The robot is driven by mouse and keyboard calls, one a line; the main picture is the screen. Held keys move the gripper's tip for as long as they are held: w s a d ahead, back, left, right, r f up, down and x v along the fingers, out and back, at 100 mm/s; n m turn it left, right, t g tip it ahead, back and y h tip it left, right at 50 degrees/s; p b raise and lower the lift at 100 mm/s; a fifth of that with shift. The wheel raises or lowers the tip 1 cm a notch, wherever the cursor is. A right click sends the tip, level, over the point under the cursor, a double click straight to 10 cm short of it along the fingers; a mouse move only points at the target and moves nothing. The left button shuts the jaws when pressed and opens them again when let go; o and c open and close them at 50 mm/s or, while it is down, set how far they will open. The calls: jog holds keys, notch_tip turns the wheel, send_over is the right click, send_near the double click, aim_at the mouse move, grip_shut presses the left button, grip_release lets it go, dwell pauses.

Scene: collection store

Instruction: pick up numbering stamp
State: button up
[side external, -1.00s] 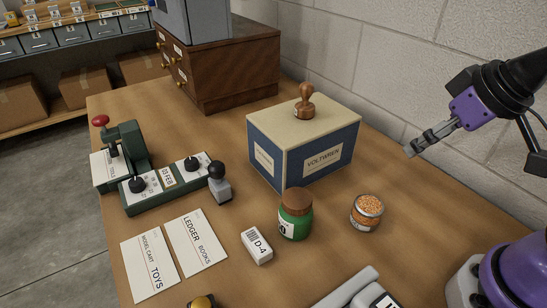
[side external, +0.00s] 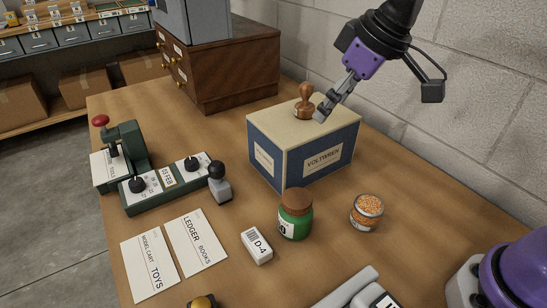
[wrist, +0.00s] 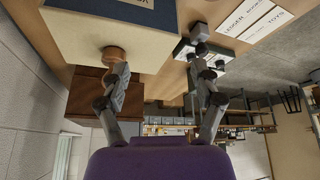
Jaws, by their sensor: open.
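A wooden-handled stamp (side external: 304,101) stands upright on top of the blue and cream VOLTWREN box (side external: 331,152). It fits the task's stamp, though no label on it can be read. My gripper (side external: 320,117) is open and empty just to the right of the stamp, above the box top, angled down to the left. In the wrist view the stamp (wrist: 113,53) shows by the tip of the left finger of my gripper (wrist: 157,68), partly hidden and not between the fingers. I cannot tell whether they touch.
A grey block with a black knob (side external: 220,183) stands beside a green device (side external: 165,184). A green jar (side external: 295,218) and a jar of orange bits (side external: 367,211) stand before the box. A wooden drawer cabinet (side external: 217,72) is behind it, and a block wall (side external: 430,130) is at right.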

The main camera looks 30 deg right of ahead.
aim_at(222, 167)
jog(key=w+a+f+n, duration=0.1)
jog(key=w+a+f, duration=0.2)
jog(key=a, duration=0.1)
jog(key=w+a+f+n+g+y, duration=0.1)
jog(key=w+a+f+n, duration=0.1)
jog(key=w+a+f, duration=0.1)
jog(key=w+a+f+n, duration=0.1)
jog(key=w+a+f, duration=0.2)
jog(key=a, duration=0.3)
jog(key=shift+w+a+f+g, duration=0.15)
jog(key=shift+w+f+g, duration=0.2)
jog(key=shift+f, duration=0.4)
jog(key=x, duration=0.6)
jog(key=shift+w+a+r, duration=0.15)
jog(key=shift+w+a, duration=0.05)
jog(key=shift+w, duration=0.05)
grip_shut()
